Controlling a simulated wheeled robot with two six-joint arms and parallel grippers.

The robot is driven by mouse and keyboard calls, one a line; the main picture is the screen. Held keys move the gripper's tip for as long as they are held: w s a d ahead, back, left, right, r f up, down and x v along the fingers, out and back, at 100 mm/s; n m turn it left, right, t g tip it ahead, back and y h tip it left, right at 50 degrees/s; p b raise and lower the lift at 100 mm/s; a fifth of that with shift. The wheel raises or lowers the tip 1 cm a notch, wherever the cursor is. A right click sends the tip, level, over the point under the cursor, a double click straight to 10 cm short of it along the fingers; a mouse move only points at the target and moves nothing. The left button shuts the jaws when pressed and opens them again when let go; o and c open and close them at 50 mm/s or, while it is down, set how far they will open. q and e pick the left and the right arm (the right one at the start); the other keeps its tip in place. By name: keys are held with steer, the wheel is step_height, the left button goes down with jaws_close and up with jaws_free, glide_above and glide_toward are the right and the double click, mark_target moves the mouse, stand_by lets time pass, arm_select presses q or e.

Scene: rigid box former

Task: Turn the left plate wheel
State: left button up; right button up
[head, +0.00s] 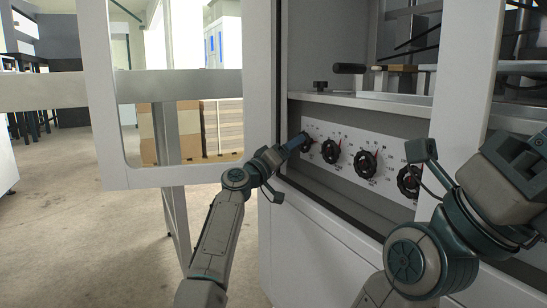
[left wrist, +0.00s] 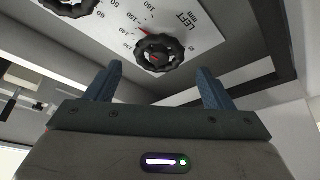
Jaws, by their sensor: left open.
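The left plate wheel is a black knurled knob on a white scale plate marked LEFT. In the left wrist view the left plate wheel (left wrist: 160,52) lies ahead of and between my two blue fingertips, apart from them. In the head view the wheel (head: 305,143) is the leftmost on the panel, partly hidden by my left gripper (head: 296,141). My left gripper is open and empty, pointing at the wheel. My right arm comes in at the right, but its gripper fingers do not show.
Several black wheels, one of them a neighbouring wheel (head: 331,151), sit in a row on the white panel (head: 348,146). A ledge (head: 350,101) runs above the panel. An open framed door (head: 170,178) stands to the left, and a machine post (head: 470,70) stands at the right.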

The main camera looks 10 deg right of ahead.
arm_select(q)
steer(key=p+v, duration=0.2)
steer(key=v, duration=0.5)
steer(key=shift+p, duration=0.3)
